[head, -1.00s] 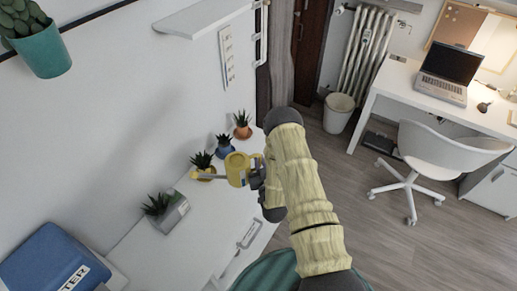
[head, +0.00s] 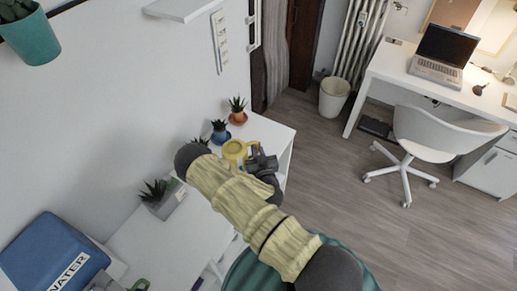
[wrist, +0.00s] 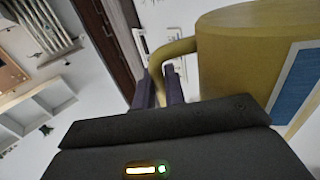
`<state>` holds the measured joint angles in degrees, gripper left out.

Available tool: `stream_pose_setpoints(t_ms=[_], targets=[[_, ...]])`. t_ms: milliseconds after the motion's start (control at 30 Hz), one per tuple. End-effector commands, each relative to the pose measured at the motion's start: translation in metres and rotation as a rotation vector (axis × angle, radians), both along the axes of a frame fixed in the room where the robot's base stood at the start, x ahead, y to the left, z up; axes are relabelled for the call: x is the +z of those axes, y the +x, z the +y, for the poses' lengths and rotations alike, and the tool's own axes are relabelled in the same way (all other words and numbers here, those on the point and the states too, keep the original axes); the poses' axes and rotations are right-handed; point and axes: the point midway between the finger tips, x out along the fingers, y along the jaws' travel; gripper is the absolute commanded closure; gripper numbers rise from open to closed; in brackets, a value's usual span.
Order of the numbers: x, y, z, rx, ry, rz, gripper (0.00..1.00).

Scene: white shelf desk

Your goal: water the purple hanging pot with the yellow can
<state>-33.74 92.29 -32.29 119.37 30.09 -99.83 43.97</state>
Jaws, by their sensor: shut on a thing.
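The yellow can (head: 234,151) is up in the air over the right part of the white shelf desk in the head view. My gripper (head: 256,157) is at its right side, shut on its handle. In the wrist view the two dark fingers (wrist: 158,88) close around the handle, and the can's body (wrist: 240,65) fills the upper right, with a blue patch on it. The spout is hidden behind my arm in the head view. No purple hanging pot shows; the only hanging pot in view is a teal one (head: 30,38) at the upper left.
An orange pot (head: 237,117) and a blue pot (head: 220,137) stand on the white desk (head: 270,128) near the can. A grey planter (head: 168,206) and a blue water box (head: 50,262) are left. A wall shelf (head: 183,8) is above. Floor at right is open before a chair (head: 440,130).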

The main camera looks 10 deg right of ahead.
Motion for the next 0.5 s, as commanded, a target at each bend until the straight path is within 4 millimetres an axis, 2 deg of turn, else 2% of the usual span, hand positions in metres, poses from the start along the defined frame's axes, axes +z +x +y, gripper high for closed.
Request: stream_pose_setpoints(t_ms=[67, 300, 500], targets=[[0.010, 0.003, 0.005, 0.011, -0.003, -0.002, 1.00], [-0.022, 0.004, 0.004, 0.008, 0.001, -0.001, 1.00], [-0.035, 0.004, 0.004, 0.008, 0.001, -0.001, 1.00]])
